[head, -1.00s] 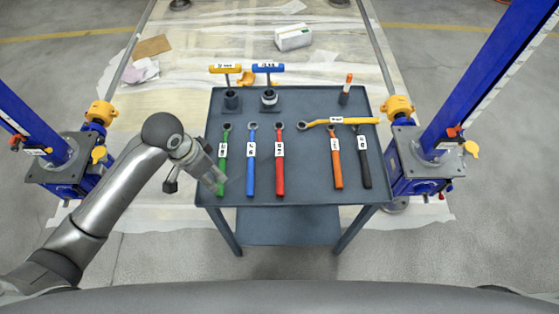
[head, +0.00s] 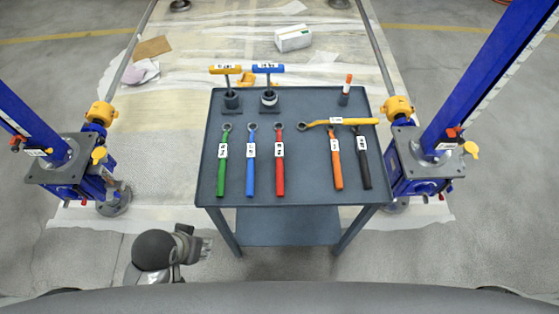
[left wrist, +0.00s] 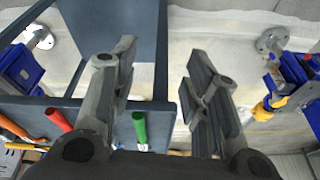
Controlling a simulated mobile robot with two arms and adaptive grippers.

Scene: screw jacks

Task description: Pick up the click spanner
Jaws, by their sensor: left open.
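Several spanners lie on the grey cart top (head: 308,187): green (head: 222,165), blue (head: 251,170), red (head: 280,170), orange (head: 337,165) and black (head: 363,160), upright in the picture. A yellow-handled spanner (head: 350,121) lies crosswise above the orange and black ones. Labels are too small to read, so I cannot tell for sure which is the click spanner. My left gripper (head: 206,246) is open and empty, in front of the cart's near left corner. In the left wrist view, the green handle (left wrist: 140,128) shows beyond the open fingers (left wrist: 160,60). My right gripper is out of view.
Two T-handled tools, yellow (head: 226,70) and blue (head: 268,68), stand in sockets at the back left of the cart. An orange-topped marker (head: 346,88) stands at the back right. Blue screw jacks flank the cart (head: 70,170) (head: 415,165). The floor in front is clear.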

